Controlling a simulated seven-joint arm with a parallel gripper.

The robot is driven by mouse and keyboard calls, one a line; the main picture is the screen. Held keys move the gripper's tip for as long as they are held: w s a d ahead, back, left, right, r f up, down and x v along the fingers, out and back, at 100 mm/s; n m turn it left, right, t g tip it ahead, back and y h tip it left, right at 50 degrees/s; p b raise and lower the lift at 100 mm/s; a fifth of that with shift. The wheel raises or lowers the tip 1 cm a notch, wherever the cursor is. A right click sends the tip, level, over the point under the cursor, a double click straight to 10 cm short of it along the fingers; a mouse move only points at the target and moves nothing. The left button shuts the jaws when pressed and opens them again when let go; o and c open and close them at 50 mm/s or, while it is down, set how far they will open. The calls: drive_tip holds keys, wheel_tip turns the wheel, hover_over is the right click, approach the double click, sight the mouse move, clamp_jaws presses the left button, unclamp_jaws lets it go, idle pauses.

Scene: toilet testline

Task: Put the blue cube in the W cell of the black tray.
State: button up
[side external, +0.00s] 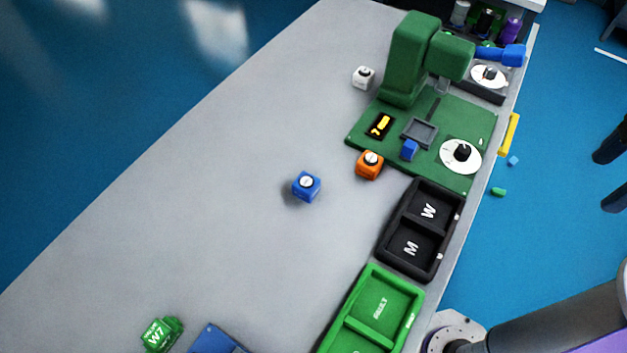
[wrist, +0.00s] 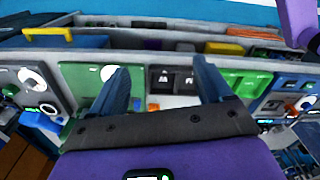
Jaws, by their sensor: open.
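The blue cube (side external: 306,186) sits on the grey table, left of the black tray, with a round white-topped knob on its top. The black tray (side external: 384,248) has two cells, and both look empty. In the side view, the W cell (side external: 440,197) is the farther one and the M cell (side external: 425,263) the nearer one. The black tray also shows between my fingers in the wrist view (wrist: 173,91). My gripper (wrist: 160,78) is open and empty, seen in the wrist view only. I cannot make out the blue cube there.
An orange cube (side external: 369,165) stands near the green board (side external: 470,116), which holds a green machine (side external: 408,62). A white cube (side external: 363,77) is behind. A green tray (side external: 338,318) adjoins the black one. A green W7 piece (side external: 161,336) lies front left. The table's left is clear.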

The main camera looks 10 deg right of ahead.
drive_tip(key=w+a+m, duration=0.5)
drive_tip(key=w+a, duration=0.2)
drive_tip(key=a, duration=0.3)
drive_tip(key=w+a+m, duration=0.4)
drive_tip(key=w+a, duration=0.2)
drive_tip(key=a, duration=0.4)
drive_tip(key=m, duration=1.2)
hover_over(306, 181)
drive_tip(key=f, duration=1.8)
drive_tip(key=shift+s+a, duration=0.2)
drive_tip(key=shift+s, duration=0.05)
drive_tip(key=shift+w+d+f, duration=0.15)
drive_tip(key=shift+f, duration=1.2)
drive_tip(key=shift+w+d+f, duration=0.1)
drive_tip(key=shift+f, duration=1.2)
drive_tip(key=shift+c, duration=0.4)
drive_tip(key=c, duration=1.3)
